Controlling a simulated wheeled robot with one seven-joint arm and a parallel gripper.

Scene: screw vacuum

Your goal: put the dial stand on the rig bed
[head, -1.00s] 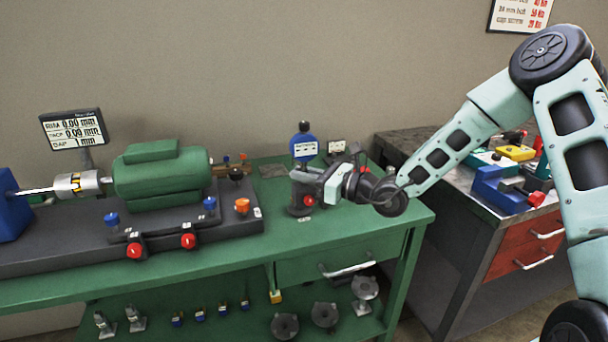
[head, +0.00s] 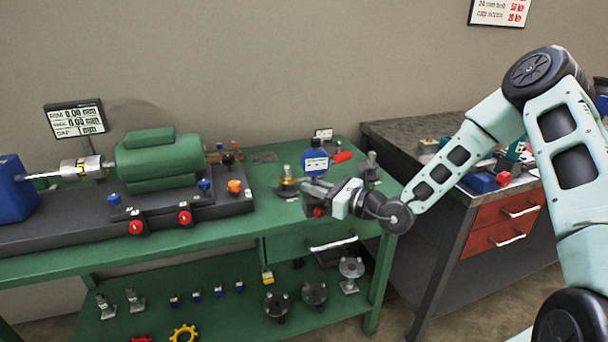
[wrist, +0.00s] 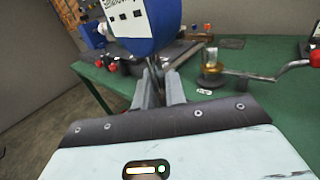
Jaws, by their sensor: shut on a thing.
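The dial stand, with its round blue dial (head: 315,161) and white label, is at the right part of the green bench in the head view. My gripper (head: 326,190) is shut on the stand below the dial. The dial also shows large at the top of the wrist view (wrist: 140,25), in front of my gripper (wrist: 160,85). The stand's lower part is mostly hidden, so I cannot tell whether it clears the bench. The dark rig bed (head: 60,236) lies along the bench to the left, bearing a green motor (head: 158,160).
A small sign (head: 323,134) stands at the back. A grey bench (head: 405,132) with red drawers is at the right.

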